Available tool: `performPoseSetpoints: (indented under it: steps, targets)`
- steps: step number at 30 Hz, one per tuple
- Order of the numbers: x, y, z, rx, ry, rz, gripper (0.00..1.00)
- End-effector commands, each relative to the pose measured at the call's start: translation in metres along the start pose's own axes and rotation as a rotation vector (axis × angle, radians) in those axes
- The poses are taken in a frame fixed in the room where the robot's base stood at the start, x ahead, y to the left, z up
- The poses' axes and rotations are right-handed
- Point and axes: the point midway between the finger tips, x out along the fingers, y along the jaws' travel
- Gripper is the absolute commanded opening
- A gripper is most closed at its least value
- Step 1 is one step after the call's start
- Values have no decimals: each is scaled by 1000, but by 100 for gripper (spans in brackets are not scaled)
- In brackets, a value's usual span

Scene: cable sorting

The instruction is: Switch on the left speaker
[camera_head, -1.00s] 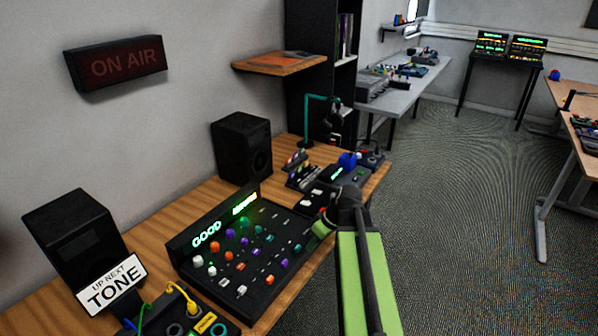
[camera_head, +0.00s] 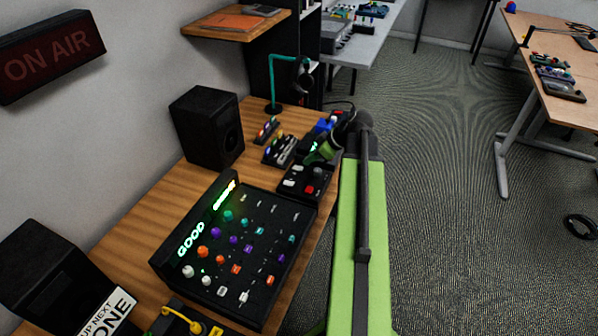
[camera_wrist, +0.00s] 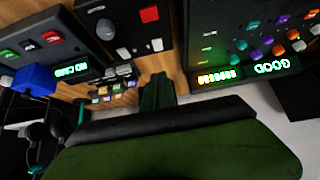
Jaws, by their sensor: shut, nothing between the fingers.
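The left speaker (camera_head: 48,262) is a black box at the lower left of the head view, cut by the frame edge and partly behind a white "UP NEXT" sign (camera_head: 108,312). I cannot make out a switch on it. A second black speaker (camera_head: 207,128) stands farther back against the wall. My gripper (camera_head: 322,153) is shut and empty, above the small devices at the far right of the desk, well away from the left speaker. In the wrist view my gripper (camera_wrist: 157,90) shows dark green above the desk.
A mixer (camera_head: 270,232) with coloured knobs and a lit "GOOD" display fills the desk's middle. A box with white and red buttons (camera_head: 305,182), a teal headphone stand (camera_head: 272,85) and a wall shelf (camera_head: 235,24) lie beyond. Open floor (camera_head: 440,200) is at the right.

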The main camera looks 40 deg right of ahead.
Motion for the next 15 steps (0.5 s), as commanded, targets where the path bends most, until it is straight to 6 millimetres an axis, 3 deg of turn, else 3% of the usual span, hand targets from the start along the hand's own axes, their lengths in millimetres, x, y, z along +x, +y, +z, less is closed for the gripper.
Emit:
performPoseSetpoints:
  steps: [5,15]
  targets:
    - [23,0,4,0,0,0,0]
    - [96,1,6,0,-1,0,0]
